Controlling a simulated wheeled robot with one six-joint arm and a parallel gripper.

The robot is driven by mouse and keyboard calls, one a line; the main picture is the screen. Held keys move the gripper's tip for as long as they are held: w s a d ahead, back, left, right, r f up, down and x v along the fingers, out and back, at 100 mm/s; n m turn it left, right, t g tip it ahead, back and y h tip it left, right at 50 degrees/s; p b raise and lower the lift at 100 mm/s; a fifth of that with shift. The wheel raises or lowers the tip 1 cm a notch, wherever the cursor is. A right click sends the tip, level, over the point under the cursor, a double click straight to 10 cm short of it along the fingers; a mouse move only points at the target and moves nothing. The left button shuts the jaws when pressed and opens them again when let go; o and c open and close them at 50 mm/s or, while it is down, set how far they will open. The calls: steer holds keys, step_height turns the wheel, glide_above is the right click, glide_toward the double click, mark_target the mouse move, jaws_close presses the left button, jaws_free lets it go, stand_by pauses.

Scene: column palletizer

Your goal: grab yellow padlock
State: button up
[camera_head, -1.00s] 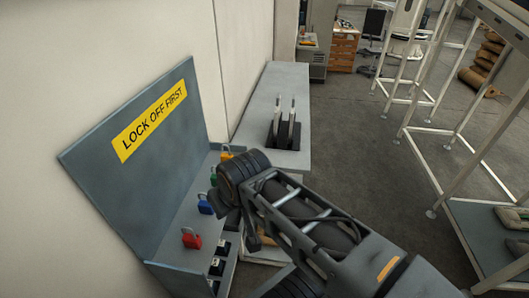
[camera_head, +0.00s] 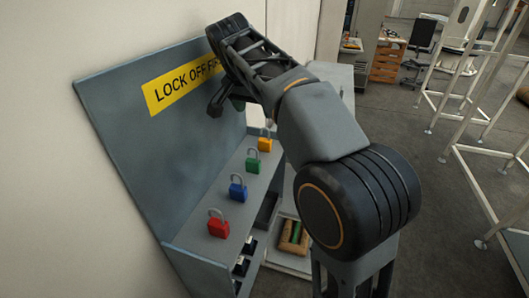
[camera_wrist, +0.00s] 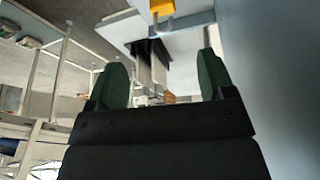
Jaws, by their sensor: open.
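The yellow padlock (camera_head: 265,144) stands upright on the grey ledge at the far end of the padlock row, with its grey shackle up. In the wrist view a yellow padlock (camera_wrist: 162,7) is cut by the top edge, beyond the fingertips and sideways between them. My gripper (camera_wrist: 162,72) is open, with two dark green fingers apart and nothing between them. In the head view my gripper (camera_head: 219,104) hangs above and left of the yellow padlock, in front of the sign board, not touching the padlock.
Green (camera_head: 253,162), blue (camera_head: 238,188) and red (camera_head: 218,225) padlocks stand along the same ledge (camera_head: 199,238). The back panel (camera_head: 130,130) rises behind them with a yellow sign (camera_head: 165,92). White frames (camera_head: 470,110) stand at right over open floor.

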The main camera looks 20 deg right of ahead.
glide_above(265, 139)
steer(key=s+a, duration=0.1)
steer(key=a, duration=0.1)
steer(key=f, duration=0.7)
steer(key=shift+s+d+f, duration=0.2)
steer(key=shift+f, duration=0.2)
steer(key=shift+x, duration=2.7)
steer(key=shift+w, duration=0.1)
steer(key=shift+r, duration=0.1)
steer(key=c, duration=1)
steer(key=shift+c, duration=0.2)
